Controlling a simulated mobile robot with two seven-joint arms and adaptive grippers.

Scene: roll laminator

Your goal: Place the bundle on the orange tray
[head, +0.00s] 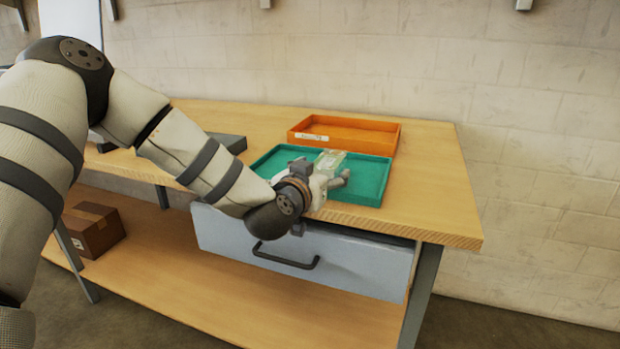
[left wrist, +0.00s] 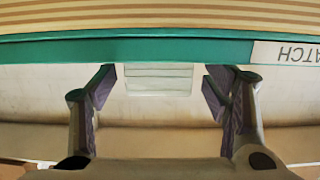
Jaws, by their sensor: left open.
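The bundle (head: 329,161), a pale, clear-looking packet, shows at the teal tray (head: 372,183), partly hidden by my left gripper. The orange tray (head: 345,133) stands directly behind the teal one and looks empty. My left gripper (head: 342,181) reaches over the front part of the teal tray. In the left wrist view its fingers (left wrist: 160,85) are apart, with a pale flat piece (left wrist: 158,79) between them that looks like the bundle. I see no finger clearly touching it. My right gripper is in neither view.
The wooden table (head: 440,190) has bare room right of the trays. A grey drawer (head: 340,262) with a dark handle sits under its front edge. A grey object (head: 230,143) lies left of the trays. A cardboard box (head: 92,229) stands on the lower shelf.

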